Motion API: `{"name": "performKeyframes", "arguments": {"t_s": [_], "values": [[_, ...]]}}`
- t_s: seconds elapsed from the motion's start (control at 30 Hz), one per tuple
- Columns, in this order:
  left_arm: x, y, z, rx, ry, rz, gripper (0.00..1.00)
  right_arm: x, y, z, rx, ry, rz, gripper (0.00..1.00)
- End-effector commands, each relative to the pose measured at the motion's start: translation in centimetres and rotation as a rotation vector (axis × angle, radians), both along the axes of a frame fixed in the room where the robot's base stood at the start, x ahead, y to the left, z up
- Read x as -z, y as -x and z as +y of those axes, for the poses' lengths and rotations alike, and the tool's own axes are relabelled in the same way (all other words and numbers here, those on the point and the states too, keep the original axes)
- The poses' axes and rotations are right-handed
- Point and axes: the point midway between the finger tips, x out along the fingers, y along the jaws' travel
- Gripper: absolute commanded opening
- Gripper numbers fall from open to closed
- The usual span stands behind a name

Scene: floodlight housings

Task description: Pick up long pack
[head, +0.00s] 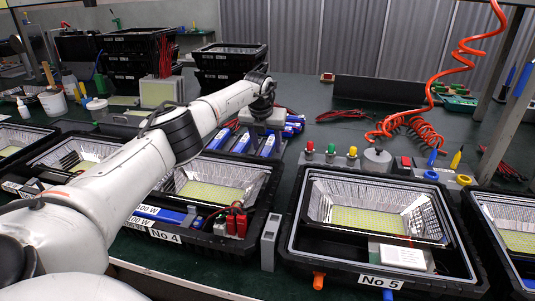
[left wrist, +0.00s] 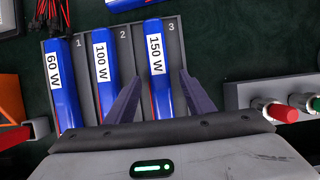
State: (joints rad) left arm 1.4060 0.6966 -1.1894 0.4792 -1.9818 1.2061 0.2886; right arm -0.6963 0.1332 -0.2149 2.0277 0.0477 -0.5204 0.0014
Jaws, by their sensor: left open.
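Three blue packs lie in a grey three-slot holder (left wrist: 85,45) in the left wrist view: a 60 W pack (left wrist: 62,85) in slot 1, a 100 W pack (left wrist: 103,65) in slot 2 and a 150 W pack (left wrist: 157,60) in slot 3. No label reads "long"; which is longest is hard to tell. My left gripper (left wrist: 159,78) is open, its fingers on either side of the 150 W pack, apart from each other. In the head view my left gripper (head: 262,103) points down over the holder; its fingers are mostly hidden. My right gripper is not in view.
A block with coloured buttons (head: 330,157) stands right of the holder. Red wires and a coiled orange hose (head: 410,130) lie behind.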

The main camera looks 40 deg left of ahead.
Motion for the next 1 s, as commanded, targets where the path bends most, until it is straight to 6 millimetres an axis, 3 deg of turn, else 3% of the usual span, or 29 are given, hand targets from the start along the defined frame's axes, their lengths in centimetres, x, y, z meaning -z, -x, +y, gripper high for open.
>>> {"name": "performKeyframes", "arguments": {"t_s": [0.33,0.63,1.0], "values": [[0.4,-0.2,0.1,0.0,0.0,-0.001,0.48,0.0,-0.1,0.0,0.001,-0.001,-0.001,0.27],[0.4,-0.1,0.1,0.0,0.0,-0.001,0.0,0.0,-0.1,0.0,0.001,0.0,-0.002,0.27],[-0.7,-0.3,0.1,0.0,-0.001,-0.005,0.0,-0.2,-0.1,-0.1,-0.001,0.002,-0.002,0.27]]}}
